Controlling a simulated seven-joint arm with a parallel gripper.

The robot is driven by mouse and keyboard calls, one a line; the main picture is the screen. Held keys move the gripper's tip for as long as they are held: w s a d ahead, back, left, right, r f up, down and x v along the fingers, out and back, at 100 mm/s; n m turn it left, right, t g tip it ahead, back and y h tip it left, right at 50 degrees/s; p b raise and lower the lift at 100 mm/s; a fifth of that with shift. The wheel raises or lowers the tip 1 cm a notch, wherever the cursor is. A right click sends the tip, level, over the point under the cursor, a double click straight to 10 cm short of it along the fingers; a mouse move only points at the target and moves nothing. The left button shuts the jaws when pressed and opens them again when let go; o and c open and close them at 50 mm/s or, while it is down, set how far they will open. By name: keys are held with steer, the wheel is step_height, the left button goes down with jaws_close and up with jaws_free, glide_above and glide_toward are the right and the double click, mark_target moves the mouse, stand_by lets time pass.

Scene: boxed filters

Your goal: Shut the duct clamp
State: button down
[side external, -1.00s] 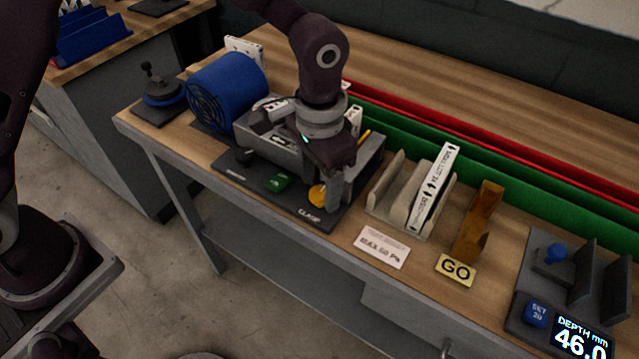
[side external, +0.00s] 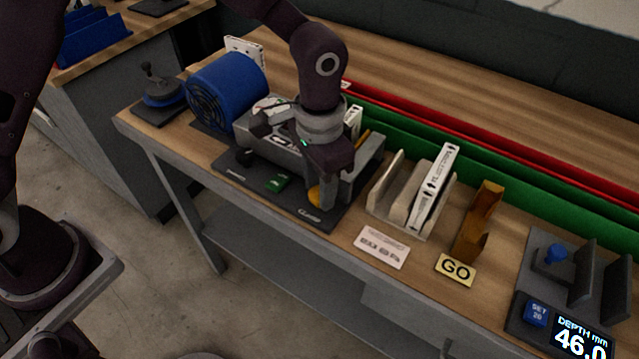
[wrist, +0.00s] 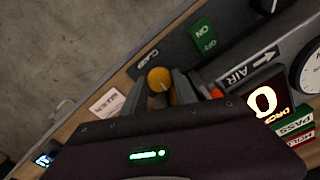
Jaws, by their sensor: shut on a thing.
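The duct clamp's round yellow knob (side external: 313,194) is at the front right of the dark test rig (side external: 334,217), beside the CLAMP label. My gripper (side external: 322,196) is down over it and partly hides it. In the wrist view the yellow knob (wrist: 159,78) sits between the two grey fingers of my gripper (wrist: 160,90), which are shut on it. The grey duct (wrist: 236,78) with an AIR arrow runs beside it. The clamp's jaw and the rest of its lever are hidden behind my gripper.
A blue blower (side external: 228,92) stands at the duct's left end. Right of the rig is a holder with a white boxed filter (side external: 436,187), then an orange bracket (side external: 478,222) and a GO plate (side external: 455,270).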

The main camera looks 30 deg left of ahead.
steer(key=m, duration=0.8)
steer(key=shift+m, duration=0.3)
steer(key=m, duration=0.4)
steer(key=shift+m, duration=2.3)
steer(key=c, duration=1)
jaws_free()
steer(key=shift+o, duration=0.2)
